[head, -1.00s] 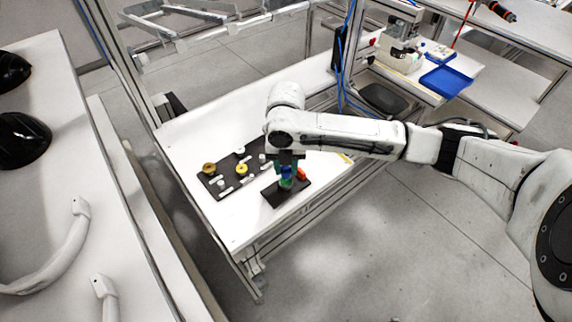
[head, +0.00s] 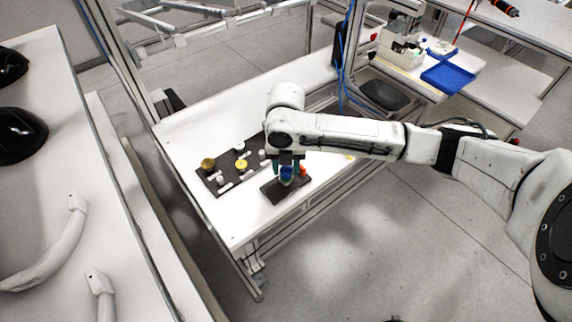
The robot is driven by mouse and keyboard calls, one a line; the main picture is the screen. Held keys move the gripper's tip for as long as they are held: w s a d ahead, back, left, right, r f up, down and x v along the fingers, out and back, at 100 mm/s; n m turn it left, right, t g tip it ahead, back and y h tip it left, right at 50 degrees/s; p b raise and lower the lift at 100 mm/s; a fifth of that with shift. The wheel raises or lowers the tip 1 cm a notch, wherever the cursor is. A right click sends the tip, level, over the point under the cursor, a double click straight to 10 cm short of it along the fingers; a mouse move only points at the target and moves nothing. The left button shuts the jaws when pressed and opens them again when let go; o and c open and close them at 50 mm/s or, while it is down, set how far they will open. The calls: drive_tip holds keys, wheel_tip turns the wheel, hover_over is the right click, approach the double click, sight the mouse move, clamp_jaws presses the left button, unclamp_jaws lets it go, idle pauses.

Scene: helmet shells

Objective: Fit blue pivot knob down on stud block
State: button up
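The blue pivot knob (head: 286,173) is at the black stud block (head: 284,192) near the table's front edge. It appears upright over the block; how far down it sits on the stud is too small to tell. My gripper (head: 288,168) points down just above the block. Its green fingers stand apart, one on each side of the knob, and look clear of it. The stud itself is hidden.
A black board (head: 227,180) with yellow and white knobs lies left of the block. A small orange part (head: 303,170) is just right of my gripper. The white table (head: 215,125) is clear behind. A blue tray (head: 447,77) stands farther off.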

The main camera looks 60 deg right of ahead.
sight(286, 169)
drive_tip(key=o, duration=0.3)
wheel_tip(286, 169, up, 11)
drive_tip(key=shift+f+b, duration=0.1)
drive_tip(key=shift+b, duration=0.5)
idle(0.5)
